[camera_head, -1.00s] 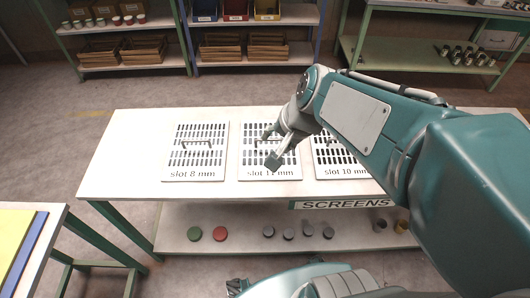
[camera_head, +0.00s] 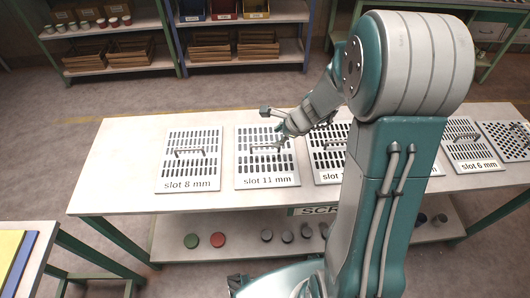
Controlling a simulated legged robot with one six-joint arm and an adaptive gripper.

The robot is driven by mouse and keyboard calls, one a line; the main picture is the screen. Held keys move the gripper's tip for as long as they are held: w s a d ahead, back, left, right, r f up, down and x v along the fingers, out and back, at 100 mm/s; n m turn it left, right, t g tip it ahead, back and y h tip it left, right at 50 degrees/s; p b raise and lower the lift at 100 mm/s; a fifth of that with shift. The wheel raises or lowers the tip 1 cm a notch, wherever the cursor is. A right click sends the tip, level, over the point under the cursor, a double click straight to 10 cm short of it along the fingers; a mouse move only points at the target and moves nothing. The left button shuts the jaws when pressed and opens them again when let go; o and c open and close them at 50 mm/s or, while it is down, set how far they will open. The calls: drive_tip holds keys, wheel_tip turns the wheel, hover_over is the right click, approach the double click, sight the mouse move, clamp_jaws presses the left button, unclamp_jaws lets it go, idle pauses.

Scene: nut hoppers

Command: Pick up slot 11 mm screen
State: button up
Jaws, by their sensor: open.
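The slot 11 mm screen (camera_head: 245,172) is a white plate with rows of dark slots, lying flat on the table, its label at the front edge. Its raised handle (camera_head: 258,148) shows near the middle. My gripper (camera_head: 273,127) is open and empty, over the rear right part of this screen, with its fingers spread. One finger points left over the screen's back edge and the other comes down close to the handle's right end. I cannot tell whether that finger touches the handle. My gripper hides part of the slots there.
The slot 8 mm screen (camera_head: 190,170) lies to the left, with a gap between. Another slotted screen (camera_head: 327,160) lies close on the right, partly behind my arm. More screens (camera_head: 470,152) lie further right. The white table (camera_head: 115,165) is clear at its left end.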

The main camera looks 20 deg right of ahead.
sight(265, 146)
drive_tip(key=x, duration=0.9)
drive_tip(key=shift+w+d+f, duration=0.1)
drive_tip(key=shift+f, duration=0.05)
drive_tip(key=shift+c, duration=0.3)
clamp_jaws()
